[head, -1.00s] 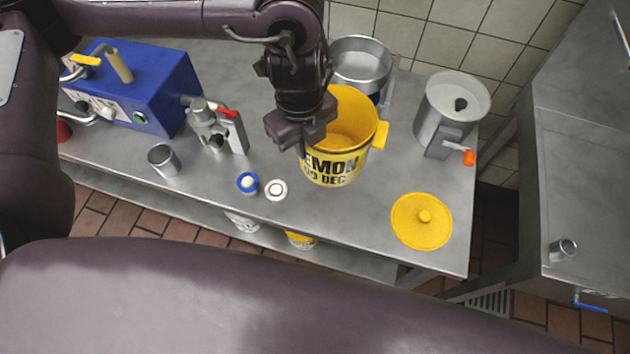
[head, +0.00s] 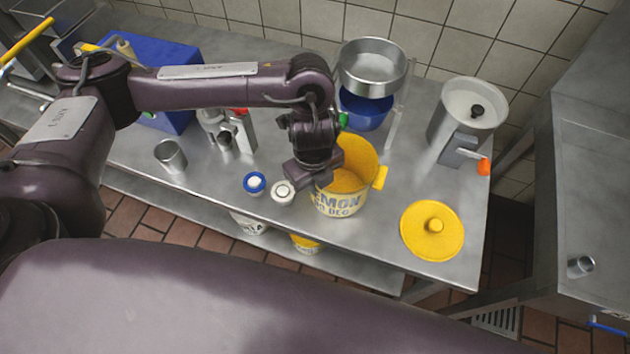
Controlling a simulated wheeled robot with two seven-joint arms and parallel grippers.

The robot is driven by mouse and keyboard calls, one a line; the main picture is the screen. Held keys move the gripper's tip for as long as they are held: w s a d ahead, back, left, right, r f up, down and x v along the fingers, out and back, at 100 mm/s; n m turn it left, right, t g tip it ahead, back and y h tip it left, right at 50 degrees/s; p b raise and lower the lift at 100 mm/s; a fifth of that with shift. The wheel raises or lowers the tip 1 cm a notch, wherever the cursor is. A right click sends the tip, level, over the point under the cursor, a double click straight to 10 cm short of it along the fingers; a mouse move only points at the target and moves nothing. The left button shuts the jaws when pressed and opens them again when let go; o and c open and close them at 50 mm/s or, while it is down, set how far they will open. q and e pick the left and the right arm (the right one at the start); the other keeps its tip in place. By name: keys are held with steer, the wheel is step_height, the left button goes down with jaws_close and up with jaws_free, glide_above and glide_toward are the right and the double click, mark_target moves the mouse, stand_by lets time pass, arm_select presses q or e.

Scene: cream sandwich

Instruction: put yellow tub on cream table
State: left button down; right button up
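The yellow tub (head: 345,204), with dark lettering on its side, is upright over the front middle of the long steel table (head: 385,245). Its top is open and it has a yellow tab on the right of its rim. My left gripper (head: 316,176) is at the tub's left rim, pointing down, with its fingers overlapping the rim and wall. The view does not show clearly whether the fingers pinch the wall. Whether the tub's base touches the table is also unclear. My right gripper is out of view.
A yellow lid (head: 431,229) lies right of the tub. A steel pan (head: 372,68) above a blue bowl (head: 366,108) stands behind. A steel machine (head: 468,118) stands back right.

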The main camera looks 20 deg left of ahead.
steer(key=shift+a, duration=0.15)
arm_select(q)
steer(key=c, duration=2.1)
jaws_free()
steer(key=shift+f, duration=0.15)
steer(key=o, duration=0.5)
steer(key=shift+c, duration=0.2)
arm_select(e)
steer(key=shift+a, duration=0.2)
